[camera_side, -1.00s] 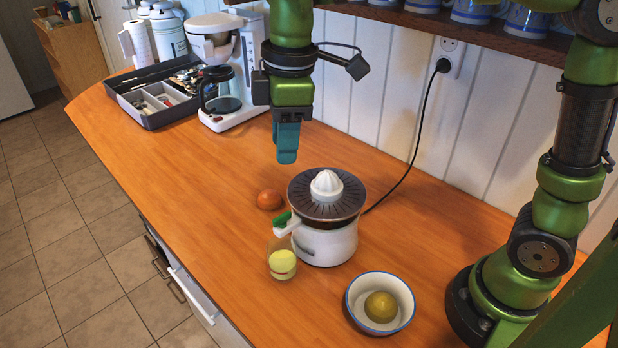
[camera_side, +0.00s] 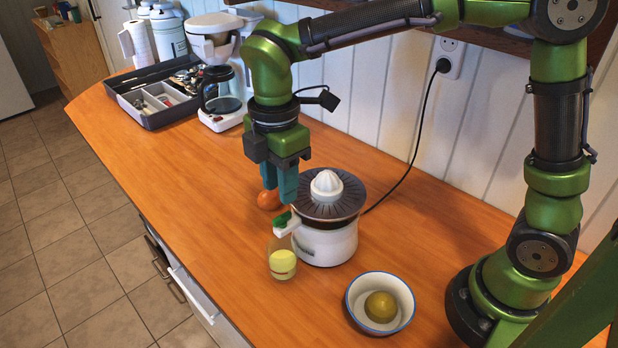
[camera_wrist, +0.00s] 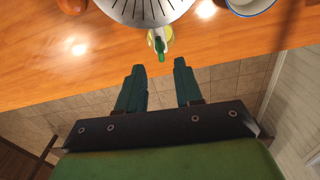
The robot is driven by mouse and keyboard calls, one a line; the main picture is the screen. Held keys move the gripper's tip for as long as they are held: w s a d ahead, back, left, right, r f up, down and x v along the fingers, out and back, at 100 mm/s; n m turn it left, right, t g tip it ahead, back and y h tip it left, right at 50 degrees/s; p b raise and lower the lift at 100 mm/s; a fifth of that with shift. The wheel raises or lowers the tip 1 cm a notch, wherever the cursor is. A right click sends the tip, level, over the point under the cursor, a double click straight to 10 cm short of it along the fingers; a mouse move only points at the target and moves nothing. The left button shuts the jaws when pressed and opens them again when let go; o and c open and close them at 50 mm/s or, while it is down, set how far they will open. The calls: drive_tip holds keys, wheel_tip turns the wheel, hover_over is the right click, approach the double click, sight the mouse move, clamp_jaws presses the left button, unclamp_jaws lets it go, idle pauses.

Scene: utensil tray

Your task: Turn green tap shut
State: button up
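The green tap (camera_side: 283,219) sits on the spout at the left side of the white citrus juicer (camera_side: 327,243). A glass with yellow juice (camera_side: 282,262) stands under the spout. My gripper (camera_side: 279,200) points down behind the tap, beside the juicer and near the orange-brown round item (camera_side: 269,199). Its two teal fingers are apart with nothing between them, as the wrist view (camera_wrist: 160,72) shows. The fingers appear clear of the tap.
A blue-rimmed bowl (camera_side: 352,312) with a yellow-green fruit (camera_side: 381,306) stands at the front right. A coffee maker (camera_side: 215,75) and a grey utensil tray (camera_side: 150,119) are at the back left. The juicer's cord runs to a wall socket.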

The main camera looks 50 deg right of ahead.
sight(281, 215)
wheel_tip(281, 215, down, 6)
drive_tip(key=shift+f, duration=0.1)
drive_tip(key=shift+c, duration=0.3)
clamp_jaws()
